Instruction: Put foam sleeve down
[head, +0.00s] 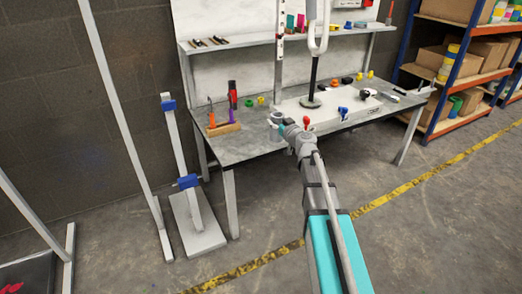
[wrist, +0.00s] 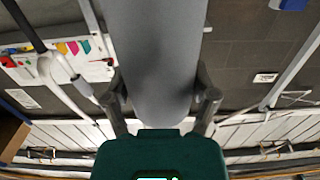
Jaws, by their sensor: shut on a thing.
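The foam sleeve (wrist: 160,60) is a smooth grey cylinder with a rounded near end in the wrist view. It fills the upper middle of that view and runs out of the top edge. My gripper (wrist: 160,98) is shut on it, with one dark finger on each side. In the head view my gripper (head: 284,126) is over the front part of the workbench (head: 240,148). The sleeve is hard to make out there; a small pale grey round shape shows at the gripper's tip. I cannot tell how high it is above the bench top.
A wooden block (head: 223,129) with tools, a red bottle (head: 232,94) and small coloured parts stand on the bench. A white board (head: 330,112) lies at its middle. A stand with blue clamps (head: 188,181) is at left; a stocked rack (head: 450,75) is at right.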

